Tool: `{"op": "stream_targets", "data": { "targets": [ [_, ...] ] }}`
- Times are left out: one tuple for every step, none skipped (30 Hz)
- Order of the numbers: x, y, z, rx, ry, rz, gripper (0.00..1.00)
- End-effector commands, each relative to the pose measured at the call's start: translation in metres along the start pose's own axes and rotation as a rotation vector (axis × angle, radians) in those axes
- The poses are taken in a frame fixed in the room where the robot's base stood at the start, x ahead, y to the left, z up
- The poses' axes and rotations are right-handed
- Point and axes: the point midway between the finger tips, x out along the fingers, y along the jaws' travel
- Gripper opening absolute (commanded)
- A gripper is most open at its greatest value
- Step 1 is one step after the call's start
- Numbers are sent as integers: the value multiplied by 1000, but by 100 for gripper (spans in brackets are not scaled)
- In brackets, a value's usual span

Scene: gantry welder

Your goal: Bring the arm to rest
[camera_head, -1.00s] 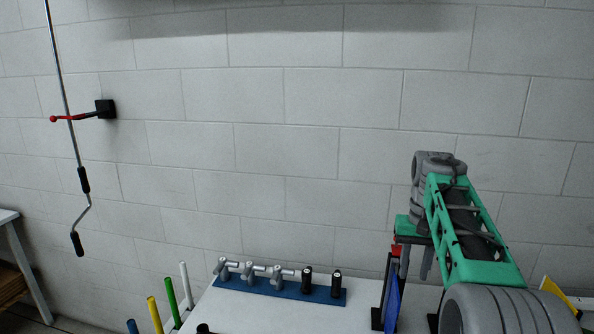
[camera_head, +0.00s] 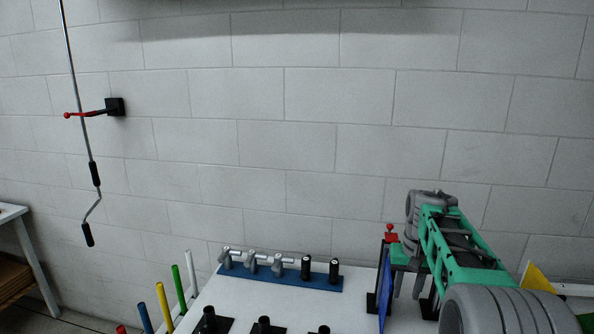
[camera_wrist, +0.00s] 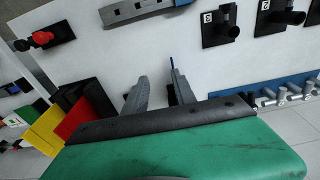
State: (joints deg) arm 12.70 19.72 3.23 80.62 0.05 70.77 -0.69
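My green and grey arm reaches out at the right of the head view. My gripper (camera_head: 408,284) points down at its end, over the right part of the white table (camera_head: 230,300). In the wrist view my gripper (camera_wrist: 160,76) shows two grey fingers standing apart, with no object visible between them. The gripper is open. Whether the fingertips touch anything below is hard to tell. A thin blue panel (camera_head: 385,292) stands upright just left of the gripper in the head view.
A blue rack (camera_head: 290,278) with grey and black fittings lies along the table's back edge. Black fittings (camera_head: 264,327) stand nearer. A red knob (camera_head: 390,234) is close to the arm. Coloured rods (camera_head: 163,305) stand left. A crank rod (camera_head: 82,120) hangs by the wall.

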Motion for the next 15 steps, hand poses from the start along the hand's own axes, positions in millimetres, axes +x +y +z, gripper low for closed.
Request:
{"op": "stream_targets", "data": {
  "targets": [
    [16,1,12,2,-18,0,32],
    [24,1,19,3,-23,0,32],
    [34,0,29,4,-32,0,32],
    [40,0,38,4,-37,0,32],
    [47,0,47,3,-40,0,32],
    [56,-2,61,1,-45,0,32],
    [63,-4,73,-2,-50,-1,32],
    [70,-6,86,-5,-52,-1,32],
    [79,-9,107,-12,-55,-1,32],
    [86,-12,124,-19,-55,-2,32],
    [94,-15,143,-27,-55,-2,32],
    [104,-20,172,-42,-54,-3,32],
    [111,-24,193,-55,-52,-4,32],
    [118,-28,214,-68,-49,-5,32],
    [125,-32,239,-87,-47,-7,32]
  ]
}}
